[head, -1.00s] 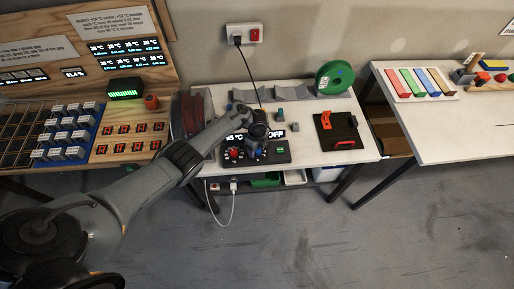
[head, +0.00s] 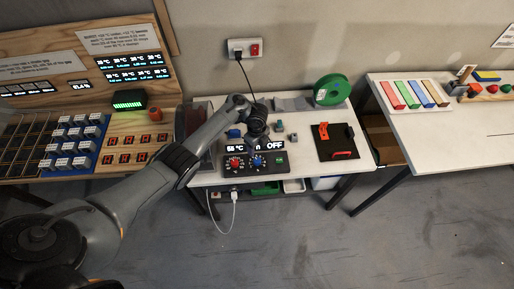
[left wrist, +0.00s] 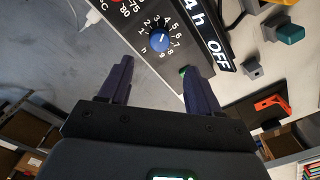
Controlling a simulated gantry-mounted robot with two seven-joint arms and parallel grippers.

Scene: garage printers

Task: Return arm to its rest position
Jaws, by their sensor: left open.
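My left arm reaches in from the left in the head view. Its gripper (head: 262,140) hangs over the back of the black control box (head: 270,170), partly covering the display. In the left wrist view the gripper (left wrist: 157,65) is open and empty, its two dark fingers apart. The blue numbered knob (left wrist: 162,39) shows beyond the fingertips, apart from them. In the head view the box has a red knob (head: 235,163) and the blue knob (head: 258,162). The display (head: 276,144) reads OFF at its right end. My right gripper is not in view.
A green spool (head: 333,89) stands at the back of the white table. A black plate with red parts (head: 338,142) lies to the right. Small blocks (head: 279,126) sit behind the box. A wall socket (head: 244,48) has a cable plugged in.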

